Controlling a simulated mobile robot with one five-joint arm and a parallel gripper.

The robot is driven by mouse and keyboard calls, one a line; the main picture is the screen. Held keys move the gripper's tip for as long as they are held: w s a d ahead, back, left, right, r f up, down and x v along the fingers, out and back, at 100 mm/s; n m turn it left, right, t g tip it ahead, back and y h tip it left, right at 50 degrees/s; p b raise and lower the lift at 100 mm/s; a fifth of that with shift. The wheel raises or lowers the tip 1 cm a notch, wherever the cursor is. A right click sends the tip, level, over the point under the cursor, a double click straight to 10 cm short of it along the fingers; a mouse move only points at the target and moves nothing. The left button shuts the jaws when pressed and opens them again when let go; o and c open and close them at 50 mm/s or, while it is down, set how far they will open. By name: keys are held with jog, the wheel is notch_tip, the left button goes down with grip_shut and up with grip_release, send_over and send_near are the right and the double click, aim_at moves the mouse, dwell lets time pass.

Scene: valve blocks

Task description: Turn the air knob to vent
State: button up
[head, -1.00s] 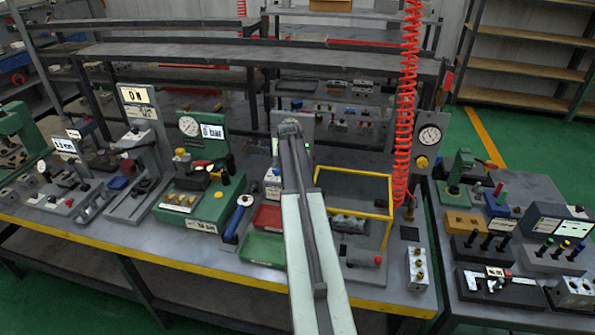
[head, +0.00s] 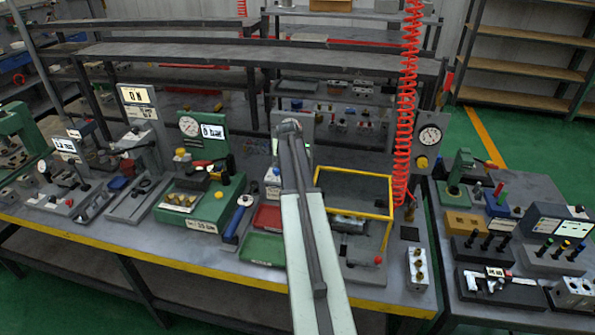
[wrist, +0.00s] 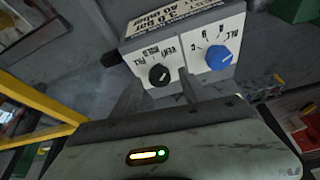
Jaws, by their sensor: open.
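A light control box (wrist: 185,35) fills the top middle of the wrist view. Its left panel carries a black knob (wrist: 159,75) with the words VENT, HOLD and FILL around it. A blue knob (wrist: 218,57) with letters around it sits on the right panel. My gripper (wrist: 160,88) is open, its two grey fingers pointing at the box with the black knob showing between their tips. I cannot tell whether they touch it. In the head view my arm hides most of the box, and a white piece of it (head: 272,178) shows at the arm's left.
A yellow frame (head: 354,174) stands right of my arm and shows at the wrist view's left (wrist: 40,100). A red coiled hose (head: 405,110) hangs beside it. Red and green trays (head: 263,250) lie left of my arm on the crowded bench.

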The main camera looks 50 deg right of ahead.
jog(key=p+v, duration=0.7)
jog(key=shift+r, duration=0.35)
jog(key=shift+s+a, duration=0.1)
jog(key=w+a+f+n+y, duration=0.2)
jog(key=a+n, duration=0.3)
jog(key=a, duration=2)
jog(key=s+a+n+g+y, duration=0.1)
jog(key=s+a+n, duration=0.3)
jog(key=a, duration=0.9)
jog(key=s+a+f+n+y+b, duration=0.1)
jog(key=s+a+n, duration=0.3)
jog(key=a, duration=0.9)
jog(key=shift+s+a+g, duration=0.35)
jog(key=shift+g, duration=0.05)
jog(key=shift+f, duration=0.15)
